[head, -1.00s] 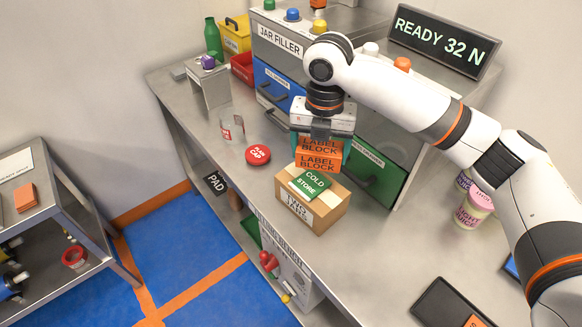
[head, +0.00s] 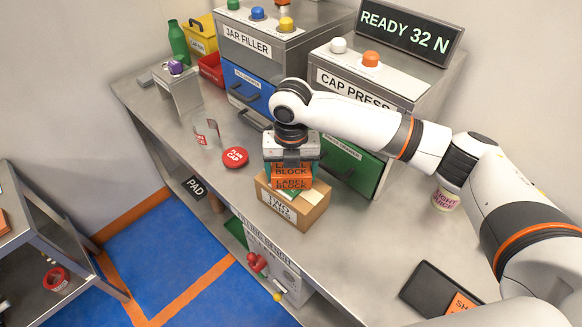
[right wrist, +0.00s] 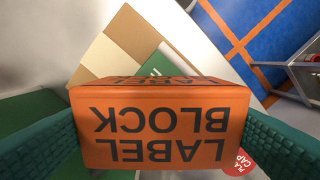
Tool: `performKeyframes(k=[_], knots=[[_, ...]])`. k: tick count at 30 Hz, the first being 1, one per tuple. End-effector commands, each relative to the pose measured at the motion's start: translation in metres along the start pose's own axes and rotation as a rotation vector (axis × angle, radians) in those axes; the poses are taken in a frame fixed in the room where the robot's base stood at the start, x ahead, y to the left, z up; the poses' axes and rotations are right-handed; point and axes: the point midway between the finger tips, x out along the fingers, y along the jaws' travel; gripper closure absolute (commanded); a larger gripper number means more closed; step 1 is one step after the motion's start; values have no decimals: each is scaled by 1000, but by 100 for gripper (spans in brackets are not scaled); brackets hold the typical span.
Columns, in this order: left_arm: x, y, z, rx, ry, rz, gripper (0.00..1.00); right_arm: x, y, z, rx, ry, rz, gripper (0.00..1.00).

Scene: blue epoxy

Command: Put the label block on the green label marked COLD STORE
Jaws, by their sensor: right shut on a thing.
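My right gripper (head: 290,166) points down and is shut on the orange label block (head: 292,184), with a teal finger on each side. The block also fills the lower middle of the right wrist view (right wrist: 155,125). It is over the top of a cardboard box (head: 312,213) on the bench. The block hides most of the green label, whose corner shows beyond it in the right wrist view (right wrist: 158,64); its wording is hidden now. I cannot tell whether the block touches the label. My left gripper is not in view.
A red cap (head: 235,158) lies left of the box. The green drawer (head: 345,165) of the cap press stands close behind. A dark tray (head: 438,292) lies at the front right. Bare bench lies between the box and the tray.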

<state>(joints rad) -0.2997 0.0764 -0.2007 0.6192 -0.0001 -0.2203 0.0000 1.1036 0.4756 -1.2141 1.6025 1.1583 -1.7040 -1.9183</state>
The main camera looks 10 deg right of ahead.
Motion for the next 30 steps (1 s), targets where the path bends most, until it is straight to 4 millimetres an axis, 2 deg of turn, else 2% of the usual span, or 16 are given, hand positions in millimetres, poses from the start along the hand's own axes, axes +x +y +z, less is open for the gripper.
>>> performKeyframes(k=[9, 10, 13, 23, 26, 30], knots=[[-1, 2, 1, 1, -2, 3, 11, 2, 0, 0, 0, 0, -2, 43], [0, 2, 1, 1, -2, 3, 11, 3, 0, 0, 0, 0, -2, 15], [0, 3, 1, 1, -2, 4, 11, 2, 0, 0, 0, 0, -2, 0], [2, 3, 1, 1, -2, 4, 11, -4, -1, -1, 0, 3, -3, 0], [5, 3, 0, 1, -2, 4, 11, -18, -1, -1, 0, 4, -4, 0], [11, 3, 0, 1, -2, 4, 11, -48, -1, -1, -1, 6, -4, 0]])
